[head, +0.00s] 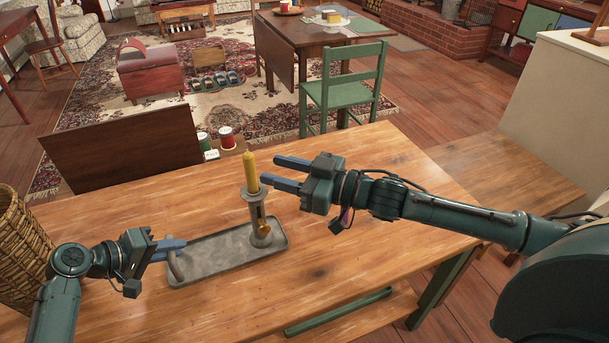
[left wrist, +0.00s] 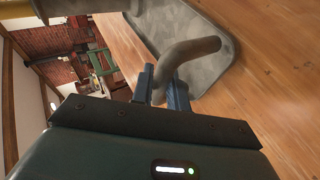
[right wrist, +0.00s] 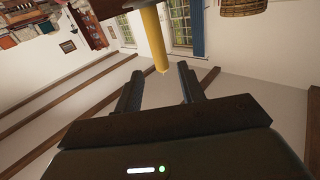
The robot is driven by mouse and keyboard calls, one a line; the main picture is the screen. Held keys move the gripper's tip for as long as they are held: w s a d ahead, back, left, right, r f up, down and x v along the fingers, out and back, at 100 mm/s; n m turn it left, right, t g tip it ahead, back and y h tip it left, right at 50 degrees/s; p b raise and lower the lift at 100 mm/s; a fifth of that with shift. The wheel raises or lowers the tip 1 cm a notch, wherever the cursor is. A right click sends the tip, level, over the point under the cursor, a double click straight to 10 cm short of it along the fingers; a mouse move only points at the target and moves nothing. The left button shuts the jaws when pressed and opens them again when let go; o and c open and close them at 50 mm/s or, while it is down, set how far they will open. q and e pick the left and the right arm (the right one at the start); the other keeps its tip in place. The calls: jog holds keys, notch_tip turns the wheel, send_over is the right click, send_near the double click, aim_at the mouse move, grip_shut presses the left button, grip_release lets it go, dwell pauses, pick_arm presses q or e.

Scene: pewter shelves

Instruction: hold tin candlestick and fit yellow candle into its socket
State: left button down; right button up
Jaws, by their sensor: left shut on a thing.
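The tin candlestick has a grey tray-like base (head: 205,262) on the wooden table and an upright column (head: 257,222) with a wide rim. The yellow candle (head: 251,172) stands upright with its lower end in the socket at the column's top; how deep it sits is hidden. My left gripper (head: 173,249) is shut on the candlestick's curved handle (left wrist: 190,52). My right gripper (head: 270,169) is open and empty just right of the candle. In the right wrist view, the candle (right wrist: 153,38) shows beyond and between the open fingers (right wrist: 159,72), apart from them.
A wicker basket (head: 18,250) stands at the table's left edge. A dark wooden panel (head: 120,155) rises behind the table's far left edge. The table is clear in front and to the right. A green chair (head: 343,88) stands beyond.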

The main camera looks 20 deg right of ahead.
jog(key=v, duration=0.5)
jog(key=s+a+f+m+h, duration=0.2)
jog(key=s+f, duration=0.3)
jog(key=f, duration=0.1)
jog(key=s+a+f+m+h, duration=0.2)
jog(key=s+f+h, duration=0.1)
jog(key=f, duration=0.3)
jog(key=s+a+f+m+h, duration=0.2)
jog(key=s+f+h, duration=0.1)
jog(key=s+f, duration=0.3)
jog(key=shift+s+f+m+g, duration=0.3)
jog(key=shift+s+f, duration=0.05)
jog(key=shift+f, duration=0.1)
jog(key=shift+s+d+f+h, duration=0.1)
jog(key=shift+s+f+h, duration=0.2)
jog(key=shift+h, duration=0.1)
pick_arm(q)
jog(key=c, duration=1.3)
grip_release()
jog(key=v, duration=1.2)
